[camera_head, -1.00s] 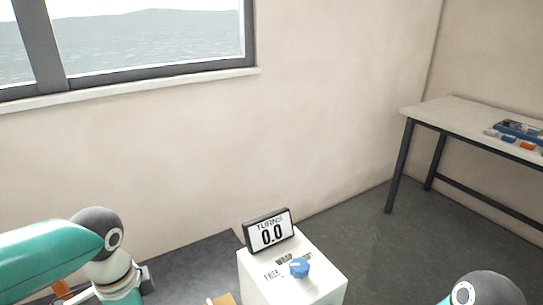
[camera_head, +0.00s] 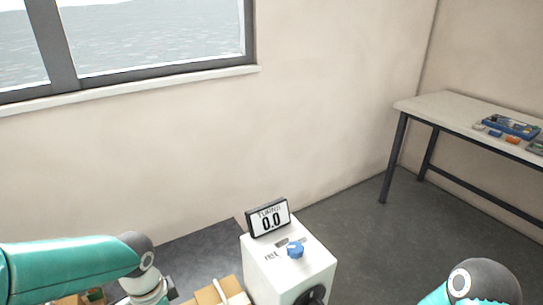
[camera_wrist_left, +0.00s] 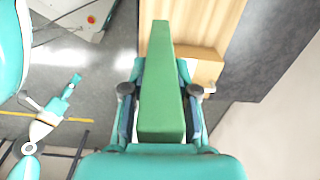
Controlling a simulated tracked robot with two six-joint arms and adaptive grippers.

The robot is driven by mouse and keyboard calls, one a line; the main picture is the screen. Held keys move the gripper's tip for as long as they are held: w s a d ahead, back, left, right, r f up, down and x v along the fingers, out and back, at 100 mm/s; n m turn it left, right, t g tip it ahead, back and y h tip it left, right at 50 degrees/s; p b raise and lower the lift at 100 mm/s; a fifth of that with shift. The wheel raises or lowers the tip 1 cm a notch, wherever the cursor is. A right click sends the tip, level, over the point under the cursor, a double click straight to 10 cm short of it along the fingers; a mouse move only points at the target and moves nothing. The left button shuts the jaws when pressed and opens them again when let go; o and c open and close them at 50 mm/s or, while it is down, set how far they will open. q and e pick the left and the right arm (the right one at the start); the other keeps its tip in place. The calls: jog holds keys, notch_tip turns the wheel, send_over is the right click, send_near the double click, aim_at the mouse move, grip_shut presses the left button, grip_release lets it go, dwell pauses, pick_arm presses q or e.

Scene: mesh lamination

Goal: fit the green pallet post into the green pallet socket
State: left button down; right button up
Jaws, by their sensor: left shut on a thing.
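The green pallet post (camera_wrist_left: 161,85) is a long green bar in the left wrist view. My left gripper (camera_wrist_left: 161,95) is shut on it, with one finger on each side. The post points away from the gripper, over or near a light wooden piece (camera_wrist_left: 215,22); I cannot tell whether they touch. In the head view my left arm comes in at the lower left, and its gripper is cut off at the bottom edge. No green socket can be made out for certain. My right gripper is out of view; only part of its arm shows at the lower right.
A table (camera_head: 450,105) with a blue tray (camera_head: 510,127) stands at the right wall. Grey floor between is clear.

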pick_arm(q)
jog(key=w+d+f+n+p, duration=0.2)
jog(key=w+f+n, duration=0.3)
jog(key=w+n, duration=0.3)
jog(key=shift+d+f+n, duration=0.2)
jog(key=shift+d+n, duration=0.15)
jog(key=shift+n, duration=1.15)
jog(key=s+a+n+p, duration=0.3)
jog(key=s+a, duration=0.1)
jog(key=a, duration=0.9)
jog(key=s+a+r+n+p, duration=0.1)
jog(key=s+a+n+p, duration=0.2)
jog(key=a, duration=1)
jog(key=shift+s+a+r, duration=0.15)
jog(key=shift+s+a, duration=0.25)
jog(key=shift+s, duration=0.8)
